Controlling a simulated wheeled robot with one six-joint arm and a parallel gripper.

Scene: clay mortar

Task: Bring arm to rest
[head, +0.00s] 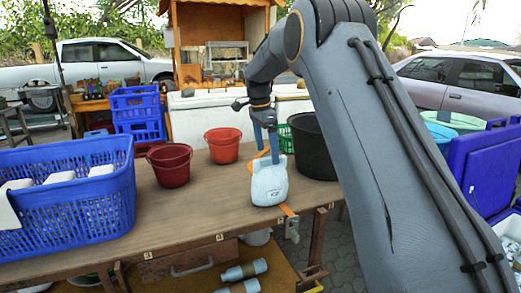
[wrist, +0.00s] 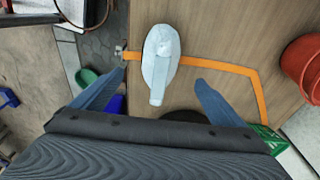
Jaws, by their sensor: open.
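My gripper (head: 265,152) is open over the wooden table (head: 190,215). The container stands upright on the table near the front edge. My arm reaches in from the right of the head view and hides part of the table's right end.
A blue crate (head: 75,205) with white items stands at the left of the table. Two red buckets (head: 170,168) (head: 223,148) and a black bucket (head: 312,150) stand on it. An orange line (wrist: 225,66) marks the tabletop. The table's front middle is clear.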

